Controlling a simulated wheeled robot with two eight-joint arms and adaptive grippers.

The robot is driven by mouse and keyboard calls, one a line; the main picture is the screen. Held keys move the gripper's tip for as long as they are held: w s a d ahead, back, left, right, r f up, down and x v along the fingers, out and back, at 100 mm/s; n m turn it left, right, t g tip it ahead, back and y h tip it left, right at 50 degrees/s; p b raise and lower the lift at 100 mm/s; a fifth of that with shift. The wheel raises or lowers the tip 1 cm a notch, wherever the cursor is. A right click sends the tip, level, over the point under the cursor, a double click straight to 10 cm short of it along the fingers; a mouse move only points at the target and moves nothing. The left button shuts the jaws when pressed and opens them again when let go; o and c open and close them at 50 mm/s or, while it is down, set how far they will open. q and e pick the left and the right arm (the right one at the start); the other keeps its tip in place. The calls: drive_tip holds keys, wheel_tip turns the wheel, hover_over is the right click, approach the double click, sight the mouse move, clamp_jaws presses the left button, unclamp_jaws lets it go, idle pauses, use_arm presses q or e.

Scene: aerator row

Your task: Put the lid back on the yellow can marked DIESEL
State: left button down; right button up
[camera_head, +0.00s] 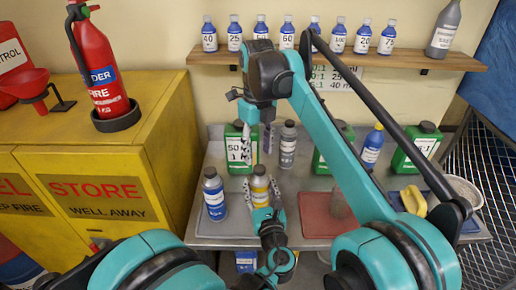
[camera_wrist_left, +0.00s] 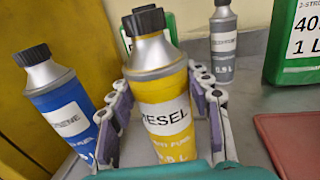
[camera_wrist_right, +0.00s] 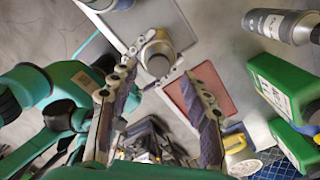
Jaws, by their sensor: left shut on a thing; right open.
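The yellow can marked DIESEL (camera_head: 260,187) stands upright at the front left of the bench. It also shows in the left wrist view (camera_wrist_left: 164,120), with a grey shoulder and a dark ribbed lid (camera_wrist_left: 146,19) on its neck. I cannot tell whether the lid is tight. My left gripper (camera_head: 263,201) is shut on the can's body, one finger on each side. My right gripper (camera_head: 258,143) is open and empty, raised above and behind the can in the head view. Its two fingers show apart in the right wrist view (camera_wrist_right: 157,88).
A blue can (camera_head: 214,195) stands close left of the yellow one. A grey bottle (camera_head: 288,145) and green canisters (camera_head: 238,136) stand behind. A red mat (camera_head: 318,222) lies to the right, partly behind my right arm. A yellow cabinet (camera_head: 105,170) borders the left; a shelf (camera_head: 400,61) hangs above.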

drive_tip(key=n, duration=0.6)
drive_tip(key=shift+r+n, duration=0.25)
drive_tip(key=shift+n, duration=0.05)
drive_tip(key=n, duration=0.4)
drive_tip(key=shift+r+n, duration=0.15)
drive_tip(key=shift+n, duration=0.25)
drive_tip(key=n, duration=0.7)
drive_tip(key=shift+s+d+r, duration=0.1)
drive_tip(key=shift+r, duration=0.15)
drive_tip(key=n, duration=0.4)
drive_tip(key=shift+r, duration=0.15)
drive_tip(key=n, duration=0.7)
drive_tip(key=shift+r, duration=0.25)
drive_tip(key=n, duration=0.5)
drive_tip(key=shift+s+d+r, duration=0.1)
drive_tip(key=shift+r, duration=0.05)
drive_tip(key=n, duration=0.5)
drive_tip(key=shift+r, duration=0.15)
drive_tip(key=n, duration=0.6)
drive_tip(key=shift+s+r, duration=0.1)
drive_tip(key=shift+r, duration=0.15)
drive_tip(key=shift+f, duration=0.1)
